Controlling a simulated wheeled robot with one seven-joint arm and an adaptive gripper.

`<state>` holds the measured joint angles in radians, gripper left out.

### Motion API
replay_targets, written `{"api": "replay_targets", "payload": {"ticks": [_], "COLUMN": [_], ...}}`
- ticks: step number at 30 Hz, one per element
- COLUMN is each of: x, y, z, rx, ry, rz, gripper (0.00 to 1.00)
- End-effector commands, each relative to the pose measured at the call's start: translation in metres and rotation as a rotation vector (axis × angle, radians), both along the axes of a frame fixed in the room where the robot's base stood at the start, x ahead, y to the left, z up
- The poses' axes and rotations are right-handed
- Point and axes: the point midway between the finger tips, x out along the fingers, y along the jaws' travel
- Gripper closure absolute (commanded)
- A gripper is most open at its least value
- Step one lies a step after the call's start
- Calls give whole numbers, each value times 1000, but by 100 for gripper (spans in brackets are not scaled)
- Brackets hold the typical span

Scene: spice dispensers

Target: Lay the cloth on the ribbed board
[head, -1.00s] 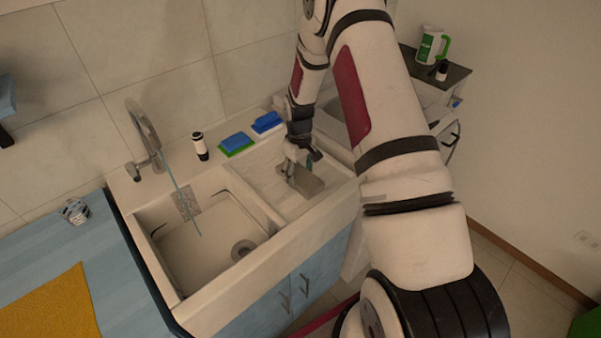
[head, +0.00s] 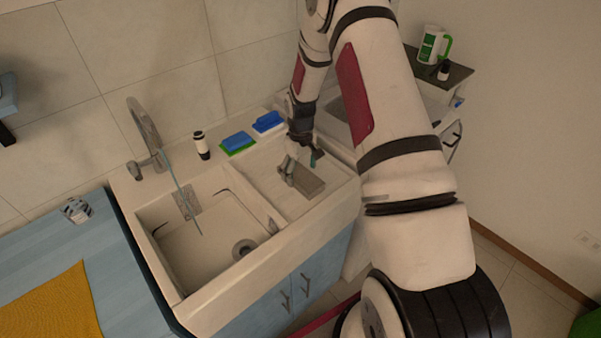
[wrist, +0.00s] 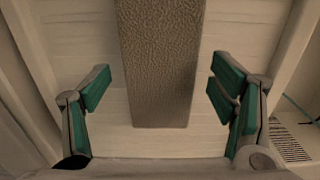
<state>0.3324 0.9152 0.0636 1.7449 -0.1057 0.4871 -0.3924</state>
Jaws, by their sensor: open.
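The cloth (head: 308,183) is a flat grey-brown rectangle lying on the pale ribbed board (head: 268,182) at the right side of the sink. In the wrist view the textured cloth (wrist: 160,65) runs down from the top edge and lies flat on the board (wrist: 85,60). My gripper (head: 300,168) is just above the board at the cloth's left end in the head view. In the wrist view my gripper (wrist: 167,90) is open, with its green-padded fingers apart on either side of the cloth and clear of it.
The sink basin (head: 205,245) with its tap (head: 145,130) lies left of the board. Blue sponges (head: 268,121) and a small bottle (head: 201,145) stand on the back ledge. A yellow mat (head: 55,308) lies on the blue counter (head: 30,258).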

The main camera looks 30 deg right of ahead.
Motion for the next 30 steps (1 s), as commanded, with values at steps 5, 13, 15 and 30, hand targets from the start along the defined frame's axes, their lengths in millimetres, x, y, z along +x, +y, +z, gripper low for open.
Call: {"api": "replay_targets", "payload": {"ticks": [5,13,15,30], "x": [2,2,2,-21], "y": [-1,0,0,31], "z": [32,84,94,204], "rx": [-2,-1,-1,-39], "ry": [-5,-4,-2,-88], "rz": [-1,0,0,-24], "gripper": [22,22,22,22]}}
